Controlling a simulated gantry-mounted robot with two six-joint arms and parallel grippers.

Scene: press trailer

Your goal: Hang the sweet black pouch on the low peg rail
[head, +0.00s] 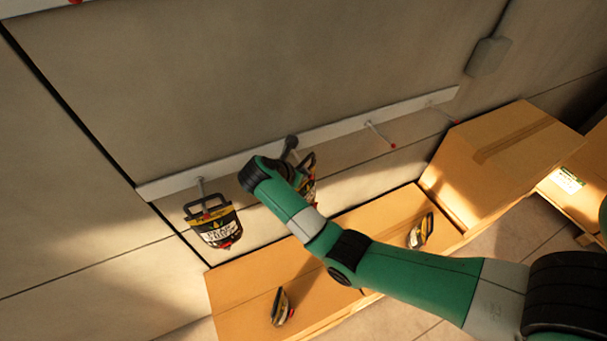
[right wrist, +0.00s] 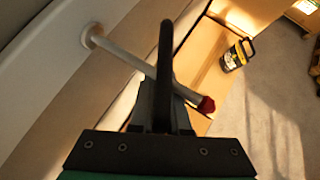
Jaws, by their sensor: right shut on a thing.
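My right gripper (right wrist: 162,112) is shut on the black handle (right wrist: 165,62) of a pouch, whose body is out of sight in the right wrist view. In the head view this dark pouch with some yellow (head: 309,178) shows partly behind my right arm, at the rail. The white low peg rail (head: 335,130) runs along the wall. A white, red-tipped peg (right wrist: 125,52) crosses behind the held handle; I cannot tell whether it passes through the loop. Another black pouch (head: 215,228) hangs by its handle on the leftmost peg. My left gripper is not in view.
A large cardboard box (head: 500,165) stands at the right. Another red-tipped peg (head: 380,135), right of my gripper, is bare.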

